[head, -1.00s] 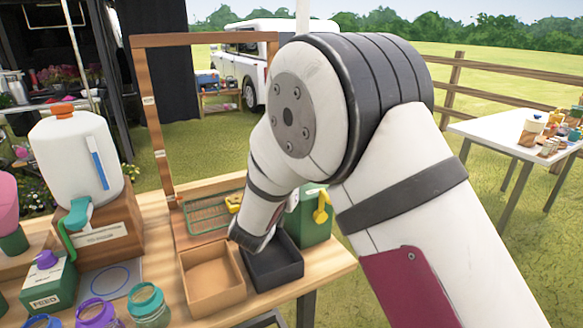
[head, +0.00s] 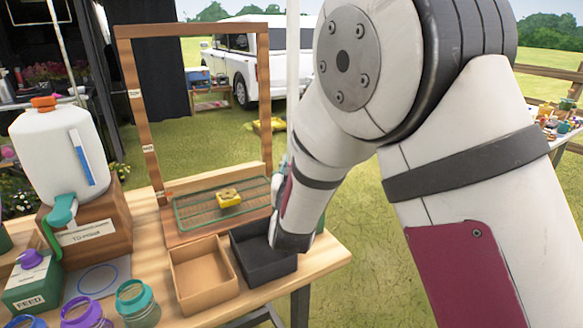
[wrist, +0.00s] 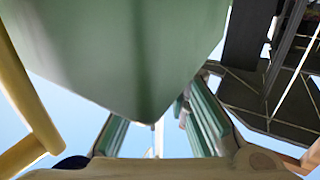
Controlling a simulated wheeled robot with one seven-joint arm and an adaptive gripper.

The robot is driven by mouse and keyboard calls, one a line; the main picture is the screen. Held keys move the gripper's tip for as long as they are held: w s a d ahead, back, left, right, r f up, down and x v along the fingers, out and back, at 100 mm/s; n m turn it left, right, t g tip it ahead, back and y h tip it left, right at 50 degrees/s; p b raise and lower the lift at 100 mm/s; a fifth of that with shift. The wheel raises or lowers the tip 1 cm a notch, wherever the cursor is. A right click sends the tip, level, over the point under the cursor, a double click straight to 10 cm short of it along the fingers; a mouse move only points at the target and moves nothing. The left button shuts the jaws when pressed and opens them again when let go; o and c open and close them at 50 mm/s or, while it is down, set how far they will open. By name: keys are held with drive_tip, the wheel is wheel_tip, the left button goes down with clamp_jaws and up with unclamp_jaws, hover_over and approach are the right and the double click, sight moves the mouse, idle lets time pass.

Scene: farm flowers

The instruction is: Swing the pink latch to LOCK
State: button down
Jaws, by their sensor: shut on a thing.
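No pink latch shows clearly in either view, and no LOCK mark can be read. In the head view my gripper is mostly hidden behind my own arm, near the right end of the table. In the wrist view my gripper (wrist: 158,128) has teal-padded fingers on both sides of a large pale green body (wrist: 125,50). This green body fills the upper middle and sits very close to the camera. My gripper is shut on it as far as I can see; the contact itself is not clear. In the head view a green box is almost wholly covered by my arm.
A wooden frame (head: 133,110) stands on the table behind a wire rack (head: 185,218) with a yellow block (head: 229,198). A tan tray (head: 205,290) and a black tray (head: 262,262) lie in front. A white jug (head: 65,145) and jars (head: 137,303) stand left.

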drive_tip(key=c, duration=1.5)
unclamp_jaws()
drive_tip(key=s, duration=0.8)
drive_tip(key=s+d, duration=0.1)
drive_tip(key=s, duration=0.3)
